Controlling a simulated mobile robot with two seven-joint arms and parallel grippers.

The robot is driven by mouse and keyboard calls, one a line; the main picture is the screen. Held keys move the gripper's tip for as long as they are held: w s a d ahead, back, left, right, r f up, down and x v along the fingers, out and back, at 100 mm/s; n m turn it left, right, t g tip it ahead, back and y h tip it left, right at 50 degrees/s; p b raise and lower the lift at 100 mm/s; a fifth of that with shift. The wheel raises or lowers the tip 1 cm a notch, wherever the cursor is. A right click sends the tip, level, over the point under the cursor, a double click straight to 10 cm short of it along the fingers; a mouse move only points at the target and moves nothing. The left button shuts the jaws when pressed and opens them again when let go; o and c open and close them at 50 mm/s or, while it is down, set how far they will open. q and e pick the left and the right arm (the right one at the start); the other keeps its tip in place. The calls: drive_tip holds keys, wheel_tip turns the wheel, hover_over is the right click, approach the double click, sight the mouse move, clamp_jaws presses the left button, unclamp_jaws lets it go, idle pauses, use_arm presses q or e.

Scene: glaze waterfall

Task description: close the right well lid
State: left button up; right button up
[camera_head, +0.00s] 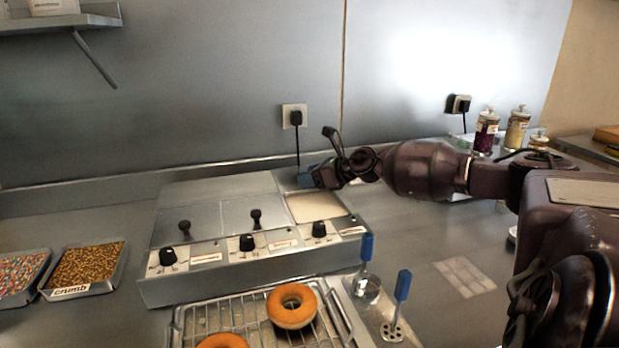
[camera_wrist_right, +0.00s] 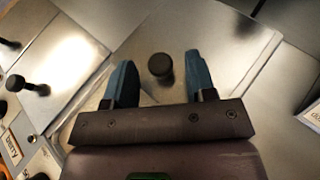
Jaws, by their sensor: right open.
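The glaze station (camera_head: 245,283) stands on the counter with three wells in a row. The right well (camera_head: 316,206) is uncovered and shows a pale, cream surface. Its metal lid (camera_head: 287,181) lies behind the opening, partly hidden by my right gripper (camera_head: 312,174). In the right wrist view, the open right gripper (camera_wrist_right: 161,82) has one blue finger on each side of the lid's black knob (camera_wrist_right: 160,66), with gaps visible on both sides. The left lid (camera_head: 185,227) and middle lid (camera_head: 250,213) cover their wells. My left gripper is not in view.
A wire rack (camera_head: 245,318) with doughnuts (camera_head: 292,306) stands in front of the station, beside blue-handled tools (camera_head: 403,285). Topping trays (camera_head: 86,268) lie at left. Jars (camera_head: 487,131) stand at the back right. The wall rises close behind the station.

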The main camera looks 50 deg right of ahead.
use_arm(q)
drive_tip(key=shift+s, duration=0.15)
use_arm(e)
drive_tip(key=shift+c, duration=0.8)
clamp_jaws()
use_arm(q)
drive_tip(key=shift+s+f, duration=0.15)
